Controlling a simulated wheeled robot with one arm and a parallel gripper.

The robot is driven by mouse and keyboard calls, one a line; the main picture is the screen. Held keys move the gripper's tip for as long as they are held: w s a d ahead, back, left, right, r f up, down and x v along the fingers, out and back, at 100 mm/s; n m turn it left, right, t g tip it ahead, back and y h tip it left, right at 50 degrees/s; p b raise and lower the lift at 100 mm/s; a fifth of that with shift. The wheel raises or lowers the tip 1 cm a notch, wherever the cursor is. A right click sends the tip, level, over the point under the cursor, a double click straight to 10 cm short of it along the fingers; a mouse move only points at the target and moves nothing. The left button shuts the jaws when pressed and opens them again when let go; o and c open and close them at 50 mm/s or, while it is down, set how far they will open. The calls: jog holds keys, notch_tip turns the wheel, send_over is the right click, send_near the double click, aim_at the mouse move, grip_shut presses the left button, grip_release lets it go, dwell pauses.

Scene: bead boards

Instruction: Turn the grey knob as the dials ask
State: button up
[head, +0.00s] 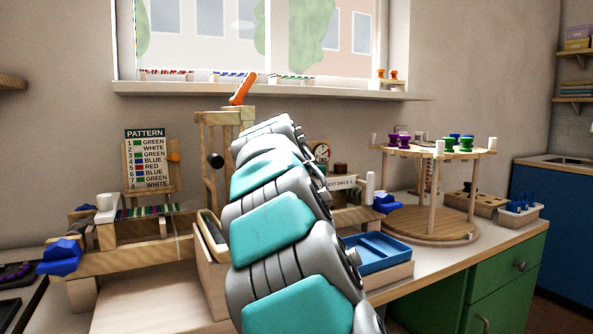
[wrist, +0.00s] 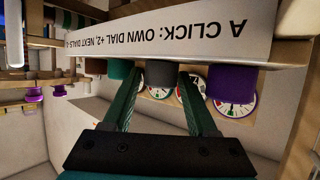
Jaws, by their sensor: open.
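The grey knob (wrist: 159,72) sticks out under a white label strip in the wrist view. My gripper (wrist: 158,82) is open, with one green finger on each side of the knob; I cannot tell whether they touch it. White dials with coloured marks lie behind the knobs: one dial (wrist: 161,90) is partly hidden by the knob, another dial (wrist: 236,104) sits by the purple knob (wrist: 222,82). A green knob (wrist: 118,70) is just left of the fingers. In the head view my arm hides the gripper and the knob; one dial (head: 321,152) shows beside it.
In the head view a pattern board (head: 148,160) stands left, a blue tray (head: 378,253) lies right of my arm, and a round wooden stand (head: 430,222) is further right.

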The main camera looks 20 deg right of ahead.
jog(key=b+v, duration=0.1)
jog(key=v, duration=0.6)
jog(key=shift+s+a+r, duration=0.1)
jog(key=shift+a, duration=0.05)
